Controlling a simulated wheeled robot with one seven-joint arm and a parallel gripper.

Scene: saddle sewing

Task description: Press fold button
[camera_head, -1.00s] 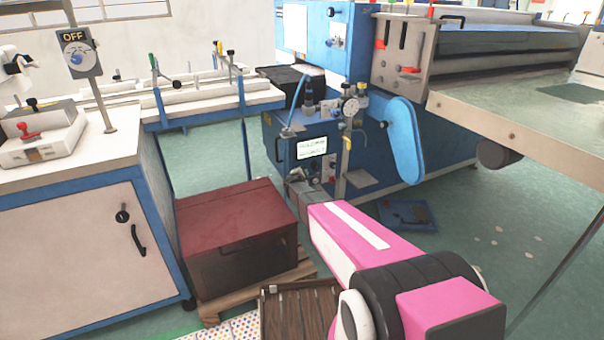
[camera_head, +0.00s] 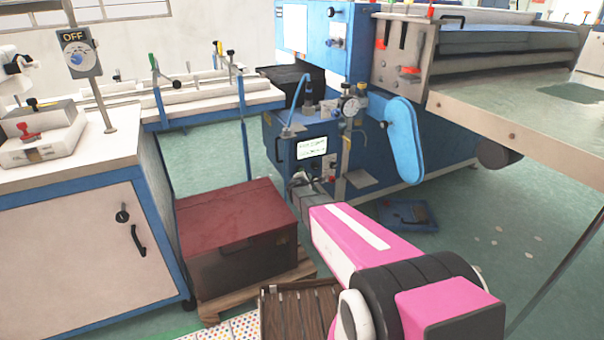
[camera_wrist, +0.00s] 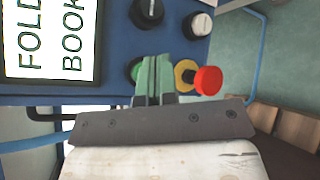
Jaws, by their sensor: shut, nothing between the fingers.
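A blue control panel carries a white screen (camera_wrist: 50,42) reading "FOLD BOOK"; the screen also shows in the head view (camera_head: 312,146). A green button (camera_wrist: 137,68) sits on the panel, partly hidden behind my gripper (camera_wrist: 152,78). My gripper is shut and empty, its fingertips over or right beside the green button. I cannot tell whether they touch it. In the head view my gripper (camera_head: 303,181) is just below the screen, at the lower part of the panel, with the buttons there hard to make out.
A red mushroom button (camera_wrist: 207,80) on a yellow base is close to the right of my fingers. A black knob (camera_wrist: 148,12) and a silver knob (camera_wrist: 197,24) are above. A dark red chest (camera_head: 236,235) stands on a pallet left of my arm.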

